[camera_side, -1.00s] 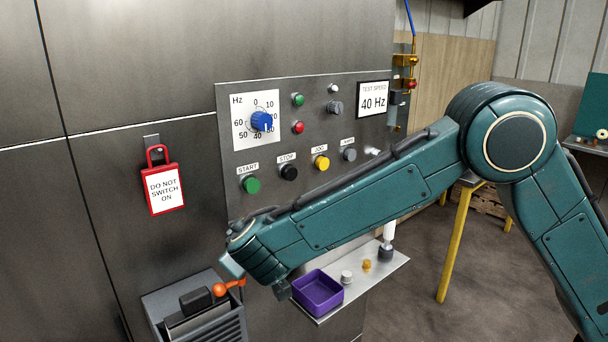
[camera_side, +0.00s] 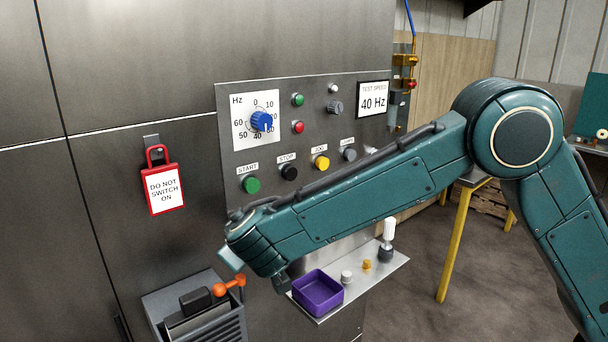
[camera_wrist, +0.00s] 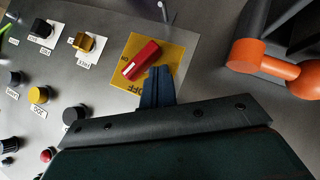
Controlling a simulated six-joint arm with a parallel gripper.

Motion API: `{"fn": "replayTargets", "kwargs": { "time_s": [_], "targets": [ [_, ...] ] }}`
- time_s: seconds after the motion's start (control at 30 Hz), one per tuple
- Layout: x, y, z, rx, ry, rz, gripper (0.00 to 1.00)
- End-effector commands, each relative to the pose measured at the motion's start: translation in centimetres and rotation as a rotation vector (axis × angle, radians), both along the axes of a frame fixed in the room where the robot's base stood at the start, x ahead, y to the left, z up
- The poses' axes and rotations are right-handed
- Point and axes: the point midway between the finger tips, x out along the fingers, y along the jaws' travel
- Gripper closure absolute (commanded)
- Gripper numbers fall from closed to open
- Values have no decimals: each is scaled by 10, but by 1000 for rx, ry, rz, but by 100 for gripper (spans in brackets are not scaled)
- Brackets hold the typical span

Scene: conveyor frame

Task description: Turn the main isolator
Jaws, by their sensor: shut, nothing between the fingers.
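The main isolator shows in the wrist view as a red bar handle (camera_wrist: 141,60) on a yellow square plate (camera_wrist: 178,53). The handle lies at a slant, and part of the plate's lettering reads "OFF". My gripper (camera_wrist: 158,70) is shut and empty, its dark blue fingers together over the plate, just below and right of the handle. I cannot tell whether the tips touch the handle. In the side view my forearm hides the isolator, and the fingers do not show.
An orange lever (camera_wrist: 265,62) is at the wrist view's right; it also shows in the side view (camera_side: 229,286). A purple tray (camera_side: 318,293) and small parts sit on a shelf (camera_side: 385,277). A red lockout tag (camera_side: 162,188) hangs left of the button panel (camera_side: 225,105).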

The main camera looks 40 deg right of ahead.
Motion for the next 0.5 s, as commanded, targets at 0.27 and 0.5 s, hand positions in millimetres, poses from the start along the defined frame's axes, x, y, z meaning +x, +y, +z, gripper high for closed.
{"fn": "replayTargets", "kwargs": {
  "time_s": [0.27,0.5],
  "targets": [
    [-8,38,11,6,4,19,100],
    [-39,66,23,7,4,21,100]
  ]
}}
